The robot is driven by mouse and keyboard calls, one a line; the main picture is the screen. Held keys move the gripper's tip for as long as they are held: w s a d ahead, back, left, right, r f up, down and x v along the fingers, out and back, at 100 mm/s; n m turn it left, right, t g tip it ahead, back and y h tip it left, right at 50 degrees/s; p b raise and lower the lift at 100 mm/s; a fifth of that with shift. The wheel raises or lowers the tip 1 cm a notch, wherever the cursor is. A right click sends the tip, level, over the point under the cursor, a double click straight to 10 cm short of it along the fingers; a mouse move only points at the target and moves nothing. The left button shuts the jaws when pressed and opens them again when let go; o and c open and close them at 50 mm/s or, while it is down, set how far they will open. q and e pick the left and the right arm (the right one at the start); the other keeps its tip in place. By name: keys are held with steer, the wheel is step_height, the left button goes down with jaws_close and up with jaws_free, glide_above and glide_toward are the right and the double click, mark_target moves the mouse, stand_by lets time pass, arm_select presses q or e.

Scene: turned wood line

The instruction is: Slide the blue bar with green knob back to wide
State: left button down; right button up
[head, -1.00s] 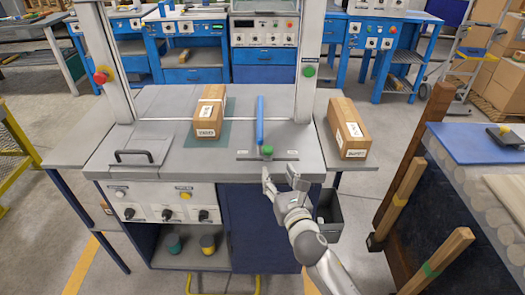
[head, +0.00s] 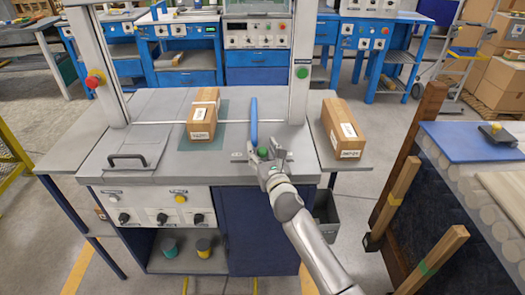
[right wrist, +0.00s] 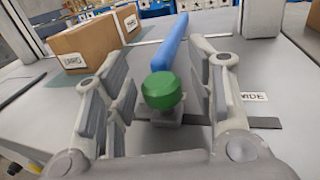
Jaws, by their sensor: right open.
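The blue bar (head: 254,120) stands along the right part of the grey machine top, pointing away from me. Its green knob (head: 263,152) is at the near end, and shows large in the right wrist view (right wrist: 162,90). My right gripper (head: 268,162) is open, with one finger on each side of the knob; I see gaps between knob and fingers. In the head view the gripper hides part of this plate. My left gripper is not in view.
A cardboard box (head: 203,115) lies on a green mat left of the bar. Another box (head: 343,128) lies on the right side shelf. A machine post (head: 301,70) rises behind the bar. A black handle (head: 128,160) is at front left.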

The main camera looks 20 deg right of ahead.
jaws_close()
steer(key=d, duration=0.2)
steer(key=s+d+p, duration=0.1)
steer(key=d, duration=0.2)
steer(key=s+d+p, duration=0.1)
steer(key=d, duration=0.2)
steer(key=shift+s+d+f, duration=0.1)
steer(key=shift+s, duration=0.05)
jaws_free()
steer(key=shift+d, duration=0.1)
steer(key=shift+s, duration=0.1)
steer(key=s, duration=1.2)
